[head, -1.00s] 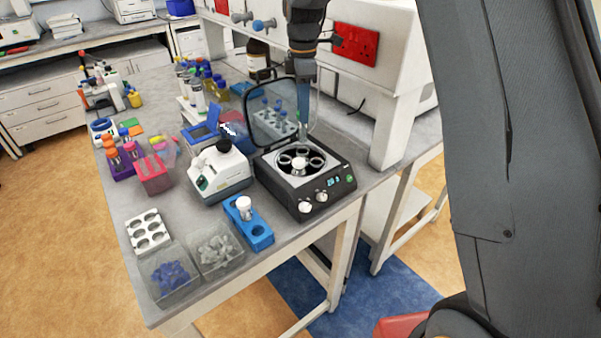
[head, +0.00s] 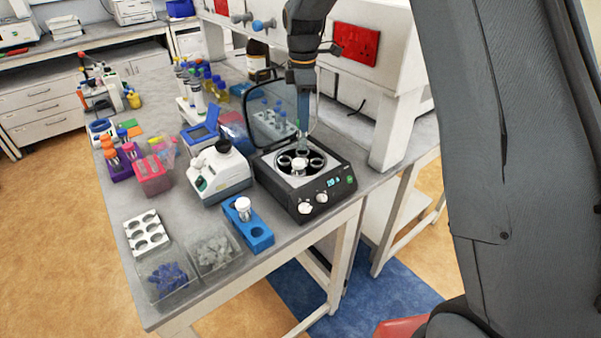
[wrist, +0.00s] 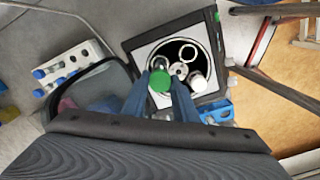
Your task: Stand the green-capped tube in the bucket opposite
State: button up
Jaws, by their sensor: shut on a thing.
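The green-capped tube is between my gripper's fingers, its green cap (wrist: 160,80) clear in the wrist view. My gripper (head: 303,122) is shut on it and points down over the rear part of the open centrifuge (head: 306,202). The tube's lower end is hard to make out, so I cannot tell whether it has entered a bucket. The rotor has several ring-shaped buckets around a hub. A white-capped tube (wrist: 196,82) stands in the front bucket (head: 298,168). An empty bucket ring (wrist: 187,53) shows in the wrist view.
The clear lid (head: 262,105) stands raised behind the rotor, close to my gripper. A blue rack (head: 258,238) with a white-capped tube stands in front. A white instrument (head: 218,172) is at the left. A white rack of blue-capped tubes (wrist: 72,62) is behind the lid.

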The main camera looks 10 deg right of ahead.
aim_at(303, 137)
jog(key=shift+f, duration=0.3)
dwell(0.4)
jog(key=shift+f, duration=0.35)
jog(key=shift+f+b, duration=0.4)
jog(key=shift+f, duration=0.05)
jog(key=shift+f, duration=0.35)
jog(key=shift+f+b, duration=0.45)
jog(key=shift+f, duration=0.25)
dwell(0.4)
jog(key=shift+f, duration=0.35)
jog(key=shift+f+b, duration=0.45)
jog(key=shift+f, duration=0.35)
